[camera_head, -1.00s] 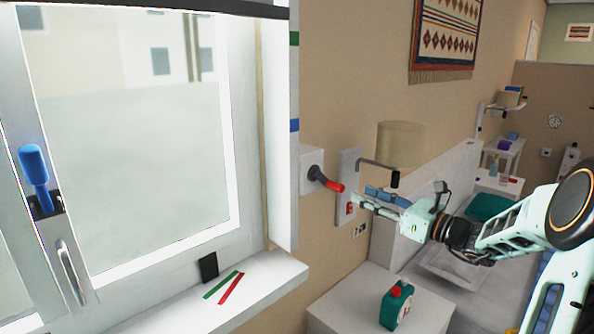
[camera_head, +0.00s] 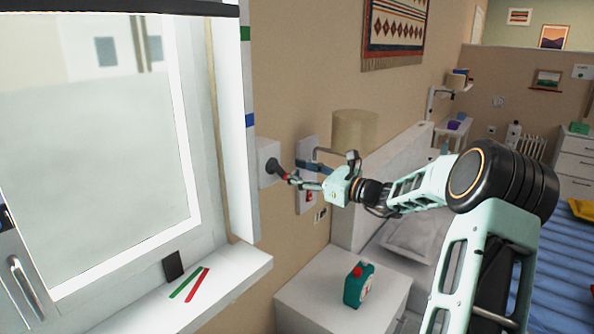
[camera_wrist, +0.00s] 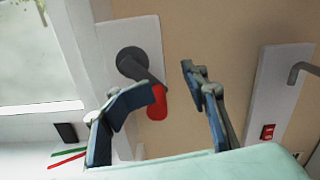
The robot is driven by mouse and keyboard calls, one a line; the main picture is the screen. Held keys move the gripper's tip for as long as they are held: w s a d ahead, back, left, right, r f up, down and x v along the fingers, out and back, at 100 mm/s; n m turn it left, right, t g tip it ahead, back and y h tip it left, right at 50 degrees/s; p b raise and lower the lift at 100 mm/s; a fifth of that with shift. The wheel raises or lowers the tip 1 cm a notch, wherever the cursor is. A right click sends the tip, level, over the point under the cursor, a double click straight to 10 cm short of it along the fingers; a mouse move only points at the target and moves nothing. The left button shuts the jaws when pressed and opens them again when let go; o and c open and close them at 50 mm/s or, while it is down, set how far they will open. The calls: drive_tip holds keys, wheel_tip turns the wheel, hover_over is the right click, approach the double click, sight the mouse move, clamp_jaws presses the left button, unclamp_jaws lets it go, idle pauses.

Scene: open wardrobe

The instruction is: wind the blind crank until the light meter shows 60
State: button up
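The blind crank is on a white wall box beside the window, with a dark hub and arm (camera_head: 276,168) and a red handle; in the wrist view the red handle (camera_wrist: 155,105) hangs down to the lower right of the hub (camera_wrist: 131,62). My gripper (camera_head: 297,178) is at the crank in the head view. In the wrist view my gripper (camera_wrist: 169,80) is open, its left finger overlapping the handle's edge and its right finger clear of it. Contact cannot be told. A small black block (camera_head: 173,265) on the sill may be the light meter; no reading shows.
A wall panel with a red switch (camera_wrist: 268,131) and a lamp with a beige shade (camera_head: 354,130) are just right of the crank. A green bottle with a red cap (camera_head: 358,285) stands on the white bedside cabinet (camera_head: 310,290) below. Green and red strips lie on the sill.

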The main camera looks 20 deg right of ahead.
drive_tip(key=shift+w+f, duration=0.35)
drive_tip(key=shift+f, duration=0.1)
drive_tip(key=shift+d, duration=0.15)
drive_tip(key=shift+c, duration=0.6)
drive_tip(key=shift+f, duration=0.1)
clamp_jaws()
drive_tip(key=shift+o, duration=0.6)
unclamp_jaws()
drive_tip(key=v, duration=1.2)
